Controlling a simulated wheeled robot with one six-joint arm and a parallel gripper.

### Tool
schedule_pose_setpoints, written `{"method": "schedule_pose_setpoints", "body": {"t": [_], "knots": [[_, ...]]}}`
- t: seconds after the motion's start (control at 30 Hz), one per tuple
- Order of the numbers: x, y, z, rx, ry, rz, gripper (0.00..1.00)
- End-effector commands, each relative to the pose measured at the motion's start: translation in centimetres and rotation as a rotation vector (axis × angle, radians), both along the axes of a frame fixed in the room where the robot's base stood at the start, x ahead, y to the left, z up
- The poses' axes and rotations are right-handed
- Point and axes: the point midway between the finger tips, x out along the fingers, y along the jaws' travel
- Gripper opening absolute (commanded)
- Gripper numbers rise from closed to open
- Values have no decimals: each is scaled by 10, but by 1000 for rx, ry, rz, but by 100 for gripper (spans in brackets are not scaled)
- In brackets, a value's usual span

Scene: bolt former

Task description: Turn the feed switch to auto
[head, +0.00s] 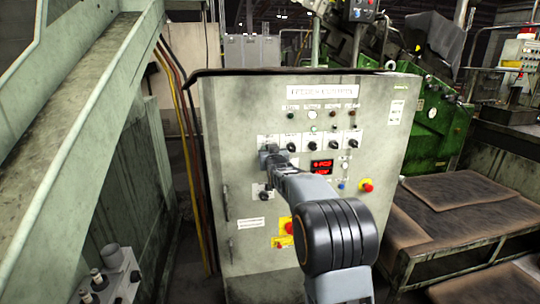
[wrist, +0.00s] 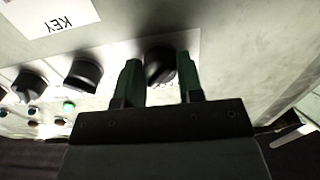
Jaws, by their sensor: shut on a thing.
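A row of black rotary switches (head: 314,144) on white plates crosses the grey control cabinet in the head view. My gripper (head: 270,152) is at the leftmost one, and the arm hides most of that switch. In the wrist view the panel appears upside down. There my gripper (wrist: 160,70) has its two green fingers on either side of a black knob (wrist: 160,62), shut on it. The knob's label and pointer cannot be read, so I cannot tell its position.
A second black knob (wrist: 83,74) sits beside the left finger in the wrist view. Indicator lamps (head: 312,114) are above the switches.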

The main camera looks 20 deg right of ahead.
Motion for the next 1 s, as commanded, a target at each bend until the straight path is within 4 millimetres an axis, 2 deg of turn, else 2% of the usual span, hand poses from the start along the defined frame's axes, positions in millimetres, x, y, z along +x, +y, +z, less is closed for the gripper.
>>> {"method": "schedule_pose_setpoints", "body": {"t": [0.47,0.5,0.7,0.73,1.0], "knots": [[0,0,0,13,-3,0,11],[0,0,0,13,-3,0,38],[0,0,0,12,-2,0,58],[0,0,0,12,-2,0,60],[-1,0,0,11,-2,0,60]]}}
